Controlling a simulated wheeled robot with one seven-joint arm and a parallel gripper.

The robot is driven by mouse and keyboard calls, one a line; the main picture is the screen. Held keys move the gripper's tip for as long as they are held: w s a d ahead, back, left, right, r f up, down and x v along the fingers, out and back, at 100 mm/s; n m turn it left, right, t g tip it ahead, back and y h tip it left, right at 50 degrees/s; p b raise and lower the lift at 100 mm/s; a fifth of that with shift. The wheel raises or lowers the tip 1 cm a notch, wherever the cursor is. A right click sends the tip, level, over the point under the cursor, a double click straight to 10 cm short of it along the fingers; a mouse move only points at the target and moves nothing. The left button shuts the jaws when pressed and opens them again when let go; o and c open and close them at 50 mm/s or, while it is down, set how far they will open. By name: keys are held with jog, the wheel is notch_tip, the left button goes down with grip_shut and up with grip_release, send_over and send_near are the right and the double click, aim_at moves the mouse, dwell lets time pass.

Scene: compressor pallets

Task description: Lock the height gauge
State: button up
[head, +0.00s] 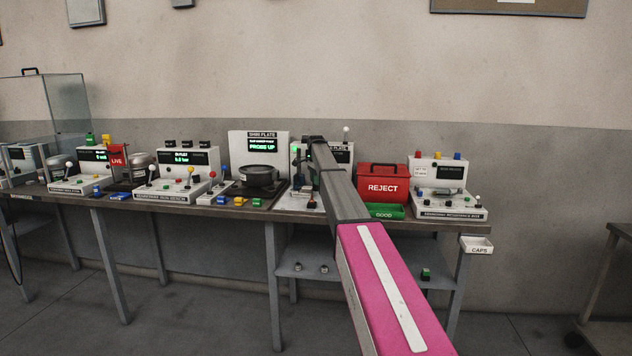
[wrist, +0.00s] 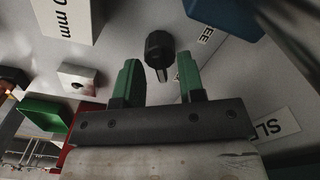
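The station my gripper is at shows in the head view as a white panel (head: 341,152) with a ball-topped lever, mostly hidden behind my arm. I cannot tell from its covered label whether this is the height gauge. In the wrist view a black knob (wrist: 158,48) with a small pointer stands on a light plate. A label ending in "EE" (wrist: 206,34) is beside it and one starting "SL" (wrist: 277,131) is lower right. My gripper (wrist: 158,72) is open, its two green fingers either side of the knob, with gaps visible. Contact is not visible.
A white "0 mm" block (wrist: 66,18) and a blue block (wrist: 222,14) are near the fingers. In the head view the red REJECT box (head: 384,184) and green GOOD tray (head: 386,211) stand right of my arm. The shim plate station (head: 259,144) is left.

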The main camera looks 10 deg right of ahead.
notch_tip(320, 180, up, 11)
jog(key=shift+f, duration=0.15)
dwell(0.4)
